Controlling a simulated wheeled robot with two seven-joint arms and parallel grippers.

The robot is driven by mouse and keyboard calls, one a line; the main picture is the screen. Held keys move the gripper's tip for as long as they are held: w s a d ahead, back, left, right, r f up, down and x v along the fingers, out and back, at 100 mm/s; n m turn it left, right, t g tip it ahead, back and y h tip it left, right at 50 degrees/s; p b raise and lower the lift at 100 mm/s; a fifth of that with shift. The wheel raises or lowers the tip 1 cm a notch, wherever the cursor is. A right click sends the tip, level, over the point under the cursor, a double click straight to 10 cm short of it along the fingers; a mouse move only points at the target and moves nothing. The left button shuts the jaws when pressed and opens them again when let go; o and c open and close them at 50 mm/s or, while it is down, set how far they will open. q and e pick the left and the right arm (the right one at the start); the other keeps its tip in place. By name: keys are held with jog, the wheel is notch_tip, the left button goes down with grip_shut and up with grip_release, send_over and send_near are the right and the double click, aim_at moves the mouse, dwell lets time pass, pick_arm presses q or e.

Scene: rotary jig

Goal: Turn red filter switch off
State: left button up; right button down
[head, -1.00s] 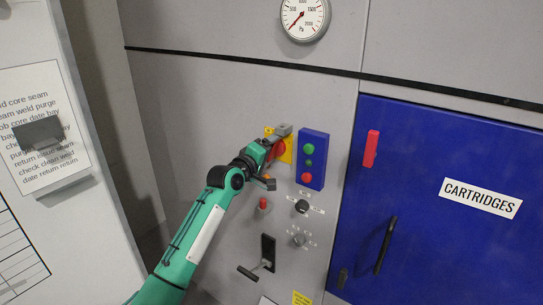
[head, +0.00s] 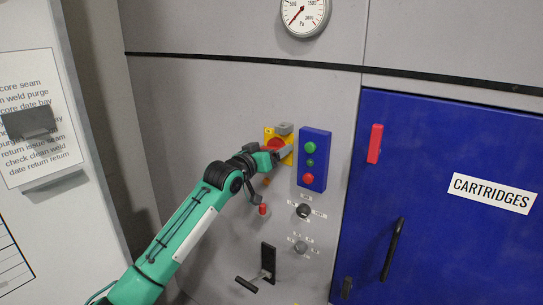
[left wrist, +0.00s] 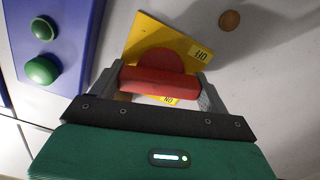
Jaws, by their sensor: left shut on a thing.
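The red switch (head: 274,144) is a rotary handle on a yellow square plate (head: 268,132) on the grey panel. My left gripper (head: 286,141) is at it. In the left wrist view, the fingers of my left gripper (left wrist: 160,85) are shut on the ends of the red handle (left wrist: 160,81). The yellow plate (left wrist: 143,37) is tilted relative to the fingers. One label, which seems to read OFF, is at its upper right; an ON label shows just below the handle. My gripper hides part of the plate. My right gripper is not in view.
A blue box with green and red buttons (head: 314,160) is close at the right of the switch. A red button (head: 263,209), a black knob (head: 303,211) and a lever (head: 268,262) are below. A blue CARTRIDGES door (head: 440,240) is at the right.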

pick_arm(q)
jog(key=shift+f+m+b, duration=0.1)
jog(key=shift+m+b, duration=0.2)
jog(key=shift+m, duration=1.2)
jog(key=o, duration=1)
jog(key=shift+s, duration=0.1)
jog(key=shift+s+a, duration=0.2)
jog(key=shift+a, duration=0.05)
jog(key=b+v, duration=0.4)
jog(key=v, duration=0.9)
